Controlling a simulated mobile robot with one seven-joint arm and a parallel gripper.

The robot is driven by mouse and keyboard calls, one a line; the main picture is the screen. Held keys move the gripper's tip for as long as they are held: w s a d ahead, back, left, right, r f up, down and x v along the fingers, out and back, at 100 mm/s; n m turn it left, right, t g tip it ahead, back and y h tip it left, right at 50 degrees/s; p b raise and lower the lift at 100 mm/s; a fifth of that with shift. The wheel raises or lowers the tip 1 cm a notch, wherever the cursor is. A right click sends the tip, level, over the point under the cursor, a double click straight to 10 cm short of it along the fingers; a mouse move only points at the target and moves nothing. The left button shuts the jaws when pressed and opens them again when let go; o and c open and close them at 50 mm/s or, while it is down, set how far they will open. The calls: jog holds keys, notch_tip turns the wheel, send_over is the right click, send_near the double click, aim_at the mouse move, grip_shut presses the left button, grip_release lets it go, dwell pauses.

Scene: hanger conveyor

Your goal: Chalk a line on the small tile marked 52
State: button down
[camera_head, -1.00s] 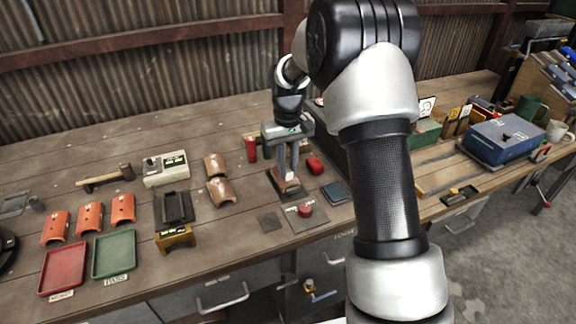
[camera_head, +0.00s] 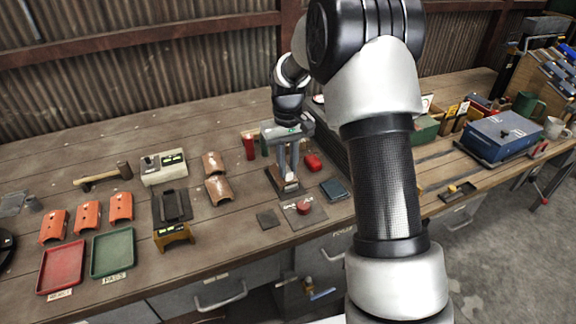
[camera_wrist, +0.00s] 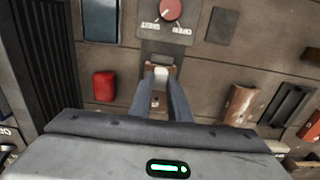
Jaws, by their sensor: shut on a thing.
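My gripper (camera_head: 289,168) hangs low over the bench right of the middle, fingers pointing down. It is shut on a small pale piece, seemingly the chalk (camera_wrist: 161,72), between the fingertips. Directly below is a brown block in a dark holder (camera_head: 284,188); the fingers hide part of it. Two brown curved tiles (camera_head: 213,163) (camera_head: 219,189) lie left of the gripper; one also shows in the wrist view (camera_wrist: 241,103). Three orange curved tiles (camera_head: 54,226) (camera_head: 88,214) (camera_head: 121,206) lie at the far left. I cannot read a 52 on any tile.
A red block (camera_head: 312,162) and red cylinder (camera_head: 249,146) stand close to my gripper. A red-knob switch plate (camera_head: 304,209), dark square (camera_head: 268,219) and blue-grey square (camera_head: 334,190) lie in front. Red (camera_head: 42,291) and green (camera_head: 94,274) trays sit front left.

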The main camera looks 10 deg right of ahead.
jog(key=shift+w+a+f, duration=0.1)
jog(key=shift+w, duration=0.45)
jog(key=shift+s, duration=0.15)
jog(key=shift+s+f, duration=0.1)
jog(key=shift+s, duration=0.6)
jog(key=shift+w+r+p, duration=0.1)
jog(key=shift+r+p, duration=2.45)
jog(key=shift+r, duration=1.1)
